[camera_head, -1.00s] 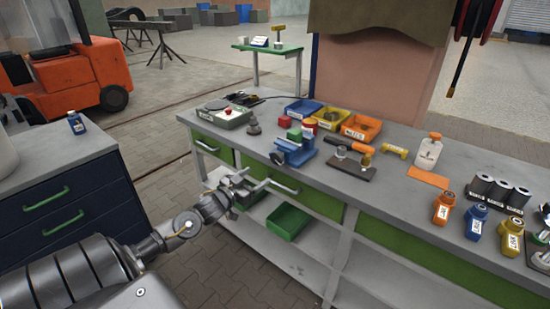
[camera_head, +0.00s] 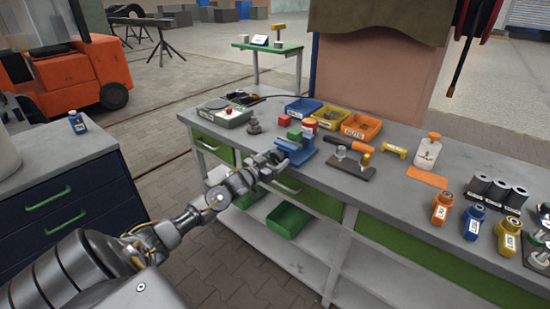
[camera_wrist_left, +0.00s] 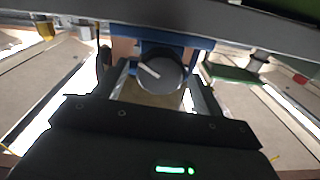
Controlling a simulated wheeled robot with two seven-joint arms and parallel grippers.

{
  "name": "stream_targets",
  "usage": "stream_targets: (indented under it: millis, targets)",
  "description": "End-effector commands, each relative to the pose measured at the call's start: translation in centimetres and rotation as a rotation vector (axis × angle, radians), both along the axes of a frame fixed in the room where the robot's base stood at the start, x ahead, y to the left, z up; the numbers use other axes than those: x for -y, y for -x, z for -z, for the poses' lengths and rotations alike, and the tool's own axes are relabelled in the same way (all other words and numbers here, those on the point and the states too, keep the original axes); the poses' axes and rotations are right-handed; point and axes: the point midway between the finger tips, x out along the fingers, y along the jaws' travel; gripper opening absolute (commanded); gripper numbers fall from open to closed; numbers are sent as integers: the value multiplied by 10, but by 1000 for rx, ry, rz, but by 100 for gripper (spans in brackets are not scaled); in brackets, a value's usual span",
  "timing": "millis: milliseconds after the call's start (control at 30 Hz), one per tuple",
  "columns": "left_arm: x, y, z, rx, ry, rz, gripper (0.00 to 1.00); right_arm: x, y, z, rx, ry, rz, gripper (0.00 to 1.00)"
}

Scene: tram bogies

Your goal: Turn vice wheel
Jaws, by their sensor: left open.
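My left gripper (camera_head: 270,160) is open at the front of the vice. In the left wrist view its fingers reach up on either side of the wheel. I cannot tell whether they touch it. My right gripper is not in view.
Blue, yellow and orange bins (camera_head: 361,126) stand behind. A green-and-white box (camera_head: 224,115) is at left. A green tray (camera_head: 288,220) sits on the lower shelf.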

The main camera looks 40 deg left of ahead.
Motion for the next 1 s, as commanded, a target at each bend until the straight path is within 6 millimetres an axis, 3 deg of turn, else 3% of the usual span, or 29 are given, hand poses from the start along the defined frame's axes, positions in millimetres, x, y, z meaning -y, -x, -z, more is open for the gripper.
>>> stream_targets:
  millis: [400,733,1000]
  targets:
    - [0,-7,0,0,0,0,68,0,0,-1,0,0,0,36]
    - [0,-7,0,0,0,0,25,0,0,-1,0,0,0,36]
    - [0,-7,0,-1,-28,0,25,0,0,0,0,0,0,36]
